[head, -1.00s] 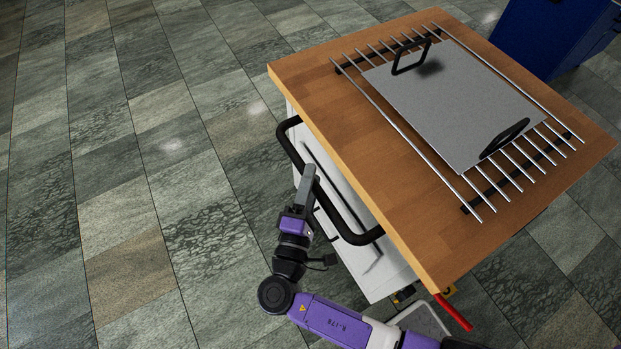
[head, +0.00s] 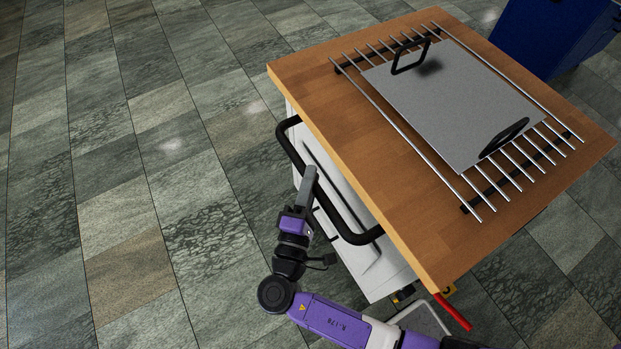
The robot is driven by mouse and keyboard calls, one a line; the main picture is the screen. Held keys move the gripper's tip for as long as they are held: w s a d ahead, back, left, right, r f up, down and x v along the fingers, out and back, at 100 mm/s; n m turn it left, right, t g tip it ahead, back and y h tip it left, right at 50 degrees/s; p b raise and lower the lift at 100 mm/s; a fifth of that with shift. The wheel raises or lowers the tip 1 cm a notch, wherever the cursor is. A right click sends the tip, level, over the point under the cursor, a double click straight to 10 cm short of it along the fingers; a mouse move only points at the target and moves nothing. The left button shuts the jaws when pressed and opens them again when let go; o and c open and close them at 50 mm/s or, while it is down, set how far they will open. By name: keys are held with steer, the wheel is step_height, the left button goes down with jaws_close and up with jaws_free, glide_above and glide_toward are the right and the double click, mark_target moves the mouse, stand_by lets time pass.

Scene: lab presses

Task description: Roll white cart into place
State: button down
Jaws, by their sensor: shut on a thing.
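The white cart (head: 369,268) stands right of centre in the head view, with a wooden top (head: 372,145) and a black push handle (head: 350,236) along its left side. My gripper (head: 309,178) is at the middle of this handle, shut on its bar. The far fingertip and the bar between the fingers are partly hidden. My purple arm reaches in from the bottom. The cart's wheels are mostly hidden under the top.
A metal rack (head: 474,208) lies on the wooden top, bearing a grey plate (head: 450,105) with two black handles. A red lever (head: 453,312) juts out at the cart's lower corner. A blue cabinet (head: 548,35) stands at the upper right. The tiled floor (head: 130,150) on the left is clear.

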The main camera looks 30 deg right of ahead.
steer(key=shift+f, duration=0.1)
stand_by(0.7)
steer(key=shift+v, duration=1.45)
steer(key=c, duration=1.3)
jaws_free()
steer(key=shift+w+r, duration=0.25)
steer(key=shift+o, duration=0.2)
steer(key=shift+s+a, duration=0.1)
steer(key=v, duration=0.7)
steer(key=shift+s+a+b, duration=0.25)
steer(key=shift+b, duration=0.15)
steer(key=shift+w+f, duration=0.1)
